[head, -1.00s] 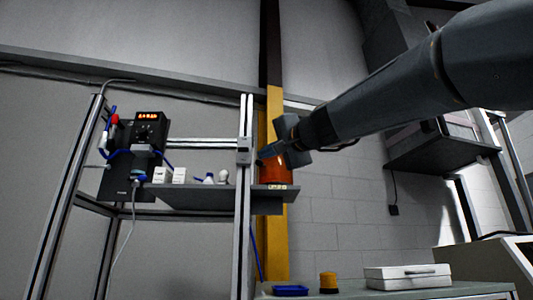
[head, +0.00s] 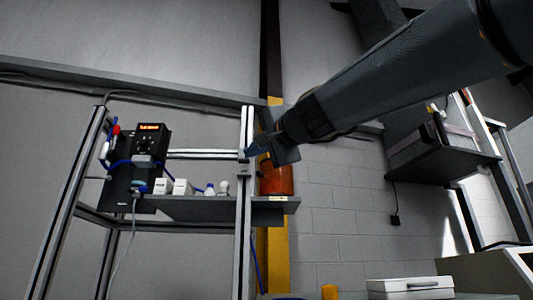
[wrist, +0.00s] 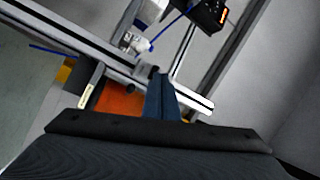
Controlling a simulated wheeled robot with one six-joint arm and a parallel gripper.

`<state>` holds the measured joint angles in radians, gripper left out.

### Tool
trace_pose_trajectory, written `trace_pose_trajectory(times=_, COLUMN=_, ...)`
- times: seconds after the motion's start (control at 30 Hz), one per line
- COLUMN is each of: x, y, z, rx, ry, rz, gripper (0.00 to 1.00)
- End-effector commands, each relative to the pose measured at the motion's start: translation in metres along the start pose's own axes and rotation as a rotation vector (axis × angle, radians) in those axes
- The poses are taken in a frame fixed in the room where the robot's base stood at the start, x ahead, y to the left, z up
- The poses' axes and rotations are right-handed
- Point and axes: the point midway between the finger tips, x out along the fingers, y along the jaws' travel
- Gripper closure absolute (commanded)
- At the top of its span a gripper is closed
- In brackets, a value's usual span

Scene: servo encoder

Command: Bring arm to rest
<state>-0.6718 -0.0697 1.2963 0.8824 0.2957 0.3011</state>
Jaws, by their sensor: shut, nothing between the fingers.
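My gripper (head: 252,153) is at the end of my arm, which comes in from the upper right in the head view. Its blue fingers are shut and empty, and they also show in the wrist view (wrist: 161,98). It hangs in front of the rack's upright post, just above and to the left of an orange container (head: 277,180) on the right end of the shelf. My gripper's body covers the container's top. The container also shows in the wrist view (wrist: 118,101), left of the fingers.
A black control box (head: 145,160) with a lit orange display hangs on the rack's left. White blocks (head: 172,186) and small white items stand on the grey shelf (head: 200,207). A white case (head: 410,286) lies lower right. A dark wall shelf (head: 440,163) is at the right.

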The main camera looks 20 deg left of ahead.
Motion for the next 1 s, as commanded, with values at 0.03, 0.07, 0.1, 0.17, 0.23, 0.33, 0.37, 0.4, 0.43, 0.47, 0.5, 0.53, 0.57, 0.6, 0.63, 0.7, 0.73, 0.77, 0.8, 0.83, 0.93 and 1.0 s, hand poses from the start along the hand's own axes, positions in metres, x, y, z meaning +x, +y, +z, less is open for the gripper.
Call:
trace_pose_trajectory(times=0.03, x=-0.001, y=-0.004, z=0.007, rx=0.0, ry=-0.003, rz=0.0, gripper=1.0)
trace_pose_trajectory(times=0.07, x=-0.001, y=-0.004, z=0.009, rx=0.001, ry=-0.001, rz=0.0, gripper=1.0)
trace_pose_trajectory(times=0.1, x=-0.002, y=-0.005, z=0.012, rx=-0.001, ry=-0.001, rz=0.0, gripper=1.0)
trace_pose_trajectory(times=0.17, x=-0.002, y=-0.006, z=0.016, rx=-0.001, ry=-0.001, rz=0.0, gripper=1.0)
trace_pose_trajectory(times=0.23, x=-0.002, y=-0.006, z=0.017, rx=0.0, ry=0.0, rz=0.0, gripper=1.0)
trace_pose_trajectory(times=0.33, x=-0.002, y=-0.006, z=0.018, rx=0.0, ry=0.001, rz=0.0, gripper=1.0)
trace_pose_trajectory(times=0.37, x=-0.002, y=-0.005, z=0.018, rx=0.0, ry=0.001, rz=0.0, gripper=1.0)
trace_pose_trajectory(times=0.4, x=-0.002, y=-0.005, z=0.018, rx=0.0, ry=0.001, rz=0.0, gripper=1.0)
trace_pose_trajectory(times=0.43, x=-0.002, y=-0.005, z=0.018, rx=0.0, ry=0.001, rz=0.001, gripper=1.0)
trace_pose_trajectory(times=0.47, x=-0.002, y=-0.005, z=0.018, rx=-0.001, ry=0.001, rz=0.002, gripper=1.0)
trace_pose_trajectory(times=0.5, x=-0.002, y=-0.002, z=0.017, rx=-0.003, ry=0.001, rz=0.007, gripper=1.0)
trace_pose_trajectory(times=0.53, x=-0.001, y=0.002, z=0.017, rx=-0.007, ry=0.0, rz=0.014, gripper=1.0)
trace_pose_trajectory(times=0.57, x=0.0, y=0.008, z=0.017, rx=-0.013, ry=-0.001, rz=0.025, gripper=1.0)
trace_pose_trajectory(times=0.6, x=0.001, y=0.02, z=0.016, rx=-0.023, ry=-0.002, rz=0.045, gripper=1.0)
trace_pose_trajectory(times=0.63, x=0.002, y=0.032, z=0.015, rx=-0.033, ry=-0.004, rz=0.066, gripper=1.0)
trace_pose_trajectory(times=0.7, x=0.003, y=0.068, z=0.013, rx=-0.064, ry=-0.01, rz=0.13, gripper=1.0)
trace_pose_trajectory(times=0.73, x=0.002, y=0.086, z=0.012, rx=-0.079, ry=-0.014, rz=0.162, gripper=1.0)
trace_pose_trajectory(times=0.77, x=0.001, y=0.106, z=0.011, rx=-0.096, ry=-0.019, rz=0.197, gripper=1.0)
trace_pose_trajectory(times=0.8, x=-0.001, y=0.134, z=0.009, rx=-0.119, ry=-0.028, rz=0.246, gripper=1.0)
trace_pose_trajectory(times=0.83, x=-0.004, y=0.155, z=0.008, rx=-0.134, ry=-0.036, rz=0.283, gripper=1.0)
trace_pose_trajectory(times=0.93, x=-0.018, y=0.224, z=0.005, rx=-0.183, ry=-0.065, rz=0.405, gripper=1.0)
trace_pose_trajectory(times=1.0, x=-0.033, y=0.271, z=0.004, rx=-0.212, ry=-0.088, rz=0.488, gripper=1.0)
